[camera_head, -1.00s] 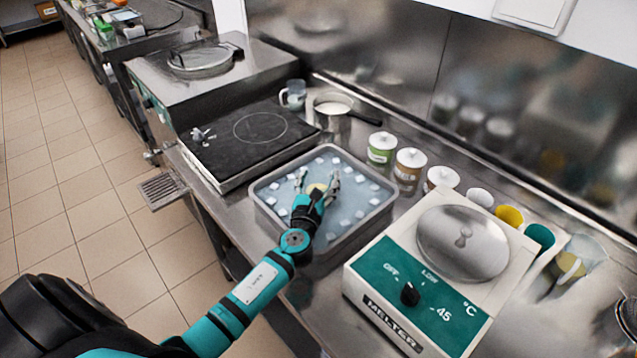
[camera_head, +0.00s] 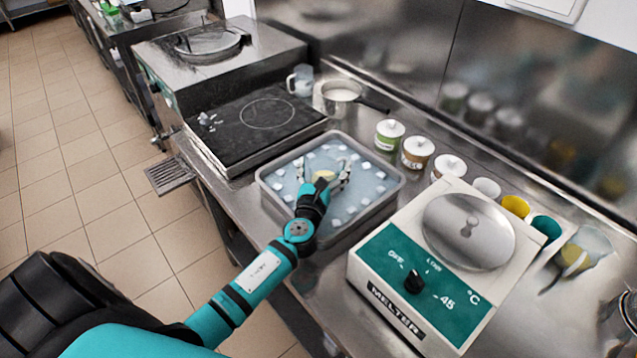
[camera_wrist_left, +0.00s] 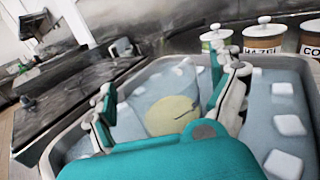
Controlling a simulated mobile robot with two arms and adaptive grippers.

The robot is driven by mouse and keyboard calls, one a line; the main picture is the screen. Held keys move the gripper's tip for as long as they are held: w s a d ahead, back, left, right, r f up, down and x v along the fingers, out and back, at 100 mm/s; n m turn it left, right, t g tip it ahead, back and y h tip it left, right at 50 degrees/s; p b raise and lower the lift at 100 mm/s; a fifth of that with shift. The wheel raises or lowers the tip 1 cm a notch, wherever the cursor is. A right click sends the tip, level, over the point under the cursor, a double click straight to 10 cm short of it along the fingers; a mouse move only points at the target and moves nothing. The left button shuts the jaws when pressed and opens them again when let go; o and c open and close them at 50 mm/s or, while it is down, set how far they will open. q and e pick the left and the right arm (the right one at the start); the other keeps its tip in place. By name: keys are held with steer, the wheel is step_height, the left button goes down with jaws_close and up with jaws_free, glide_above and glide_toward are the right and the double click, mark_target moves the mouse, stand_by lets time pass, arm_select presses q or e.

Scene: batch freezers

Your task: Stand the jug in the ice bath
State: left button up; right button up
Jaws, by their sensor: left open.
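The ice bath (camera_head: 385,195) is a grey rectangular tub of bluish water with white ice cubes. A see-through jug with yellow contents (camera_head: 325,175) stands in it, near the middle. In the left wrist view the jug's yellow contents (camera_wrist_left: 172,116) show between my fingers, and its clear walls are hard to make out. My left gripper (camera_head: 324,170) is open, with one finger on each side of the jug; I cannot tell whether either finger touches it. My teal gripper body hides the jug's near lower part. My right gripper is not in view.
The melter (camera_head: 425,285) stands right of the bath. Lidded tubs (camera_head: 417,152) line its back side. The black hob (camera_head: 262,118), a saucepan (camera_head: 342,98) and a clear measuring jug (camera_head: 300,82) are behind it. Another clear container with yellow contents (camera_head: 575,258) is at the right.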

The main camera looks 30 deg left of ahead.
arm_select(q)
steer(key=b+v, duration=0.1)
steer(key=v, duration=0.9)
steer(key=shift+f, duration=0.1)
steer(key=shift+s+d, duration=0.15)
steer(key=shift+s, duration=0.35)
